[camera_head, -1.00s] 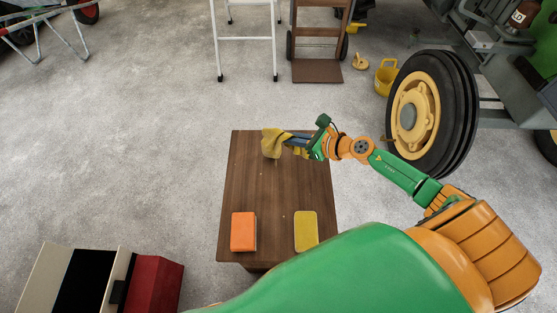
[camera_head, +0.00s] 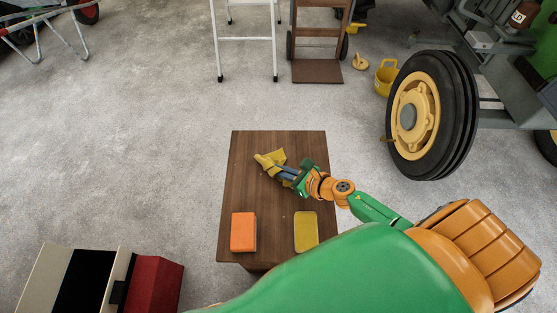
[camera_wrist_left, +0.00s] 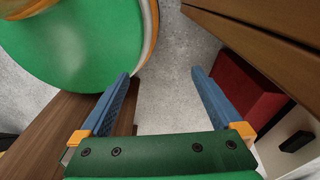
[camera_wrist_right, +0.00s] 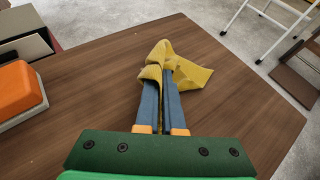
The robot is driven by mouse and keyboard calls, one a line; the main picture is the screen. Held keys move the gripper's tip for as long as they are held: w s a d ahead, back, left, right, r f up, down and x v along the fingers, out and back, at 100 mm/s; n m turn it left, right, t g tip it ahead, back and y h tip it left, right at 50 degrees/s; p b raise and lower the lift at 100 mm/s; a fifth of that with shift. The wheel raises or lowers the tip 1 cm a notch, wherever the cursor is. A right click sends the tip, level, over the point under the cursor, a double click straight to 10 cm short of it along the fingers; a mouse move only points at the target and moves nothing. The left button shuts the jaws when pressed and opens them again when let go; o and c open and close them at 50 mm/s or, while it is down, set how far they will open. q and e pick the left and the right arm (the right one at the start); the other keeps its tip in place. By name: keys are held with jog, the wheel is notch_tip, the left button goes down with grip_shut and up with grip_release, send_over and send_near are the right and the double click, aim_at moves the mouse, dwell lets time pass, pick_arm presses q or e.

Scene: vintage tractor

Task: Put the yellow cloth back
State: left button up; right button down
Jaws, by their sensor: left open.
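The yellow cloth (camera_head: 271,157) is crumpled between the fingertips of my right gripper (camera_head: 278,168), over the far half of the brown wooden table (camera_head: 248,185). In the right wrist view the blue fingers (camera_wrist_right: 160,82) are close together on the cloth (camera_wrist_right: 190,70), and one end of it spreads out to the right. I cannot tell whether the cloth touches the tabletop. My left gripper (camera_wrist_left: 160,75) is open and empty, its fingers wide apart; it is hidden in the head view.
A red and cream box (camera_head: 150,287) stands on the floor at near left. The tractor wheel (camera_head: 425,115) is to the right. The table's far left is clear.

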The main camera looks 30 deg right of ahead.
jog(key=shift+s+a+f, duration=0.35)
jog(key=shift+a+f, duration=0.05)
jog(key=shift+a, duration=0.05)
jog(key=c, duration=0.6)
grip_release()
jog(key=shift+r, duration=0.1)
jog(key=r+p, duration=0.3)
jog(key=shift+s+a+r, duration=0.1)
jog(key=shift+s+a, duration=0.2)
jog(key=shift+a, duration=0.1)
notch_tip(320, 180, up, 7)
jog(key=s+a+p, duration=0.2)
jog(key=p, duration=0.5)
jog(key=shift+a+f, duration=0.2)
jog(key=shift+a, duration=0.05)
